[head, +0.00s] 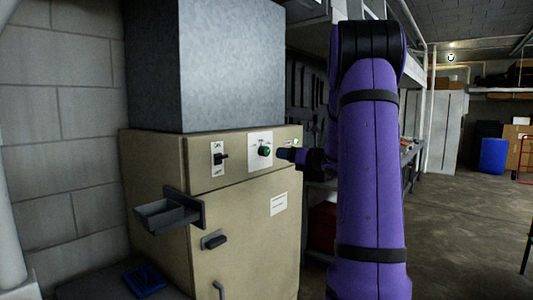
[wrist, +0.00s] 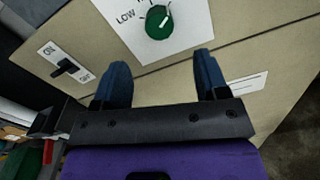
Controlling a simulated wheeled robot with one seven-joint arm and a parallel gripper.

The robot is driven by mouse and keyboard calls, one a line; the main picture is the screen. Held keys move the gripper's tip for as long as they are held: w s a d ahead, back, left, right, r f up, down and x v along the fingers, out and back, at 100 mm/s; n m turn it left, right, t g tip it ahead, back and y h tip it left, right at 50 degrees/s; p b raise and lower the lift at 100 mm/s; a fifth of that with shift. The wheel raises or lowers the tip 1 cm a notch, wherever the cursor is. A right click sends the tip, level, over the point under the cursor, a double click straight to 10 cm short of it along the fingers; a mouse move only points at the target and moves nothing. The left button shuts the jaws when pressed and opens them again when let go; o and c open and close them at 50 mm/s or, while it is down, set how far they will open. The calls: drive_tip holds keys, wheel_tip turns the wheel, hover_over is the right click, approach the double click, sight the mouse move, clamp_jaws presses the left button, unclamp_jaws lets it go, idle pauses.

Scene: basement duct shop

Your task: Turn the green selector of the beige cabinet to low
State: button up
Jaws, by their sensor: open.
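The beige cabinet (head: 240,235) stands against the block wall in the head view. Its round green selector (head: 265,151) sits on a white plate (head: 258,139) on the upper front. In the wrist view the selector (wrist: 159,22) is at the top, with the word LOW to its left. A white line on the knob slants up and right, not toward LOW. My gripper (head: 285,154) is just right of the selector in the head view. In the wrist view my gripper (wrist: 162,66) is open and empty, its blue fingers apart from the knob.
A black on/off switch (head: 221,158) is left of the selector. Below are a protruding grey tray (head: 165,215), a dark handle (head: 214,241) and a white label (head: 279,204). A grey duct (head: 232,65) rises from the cabinet. Open floor (head: 455,230) lies to the right.

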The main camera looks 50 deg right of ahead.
sight(267, 151)
drive_tip(key=w, duration=0.9)
drive_tip(key=shift+w+a, duration=0.2)
drive_tip(key=shift+a, duration=0.15)
drive_tip(key=c, duration=0.9)
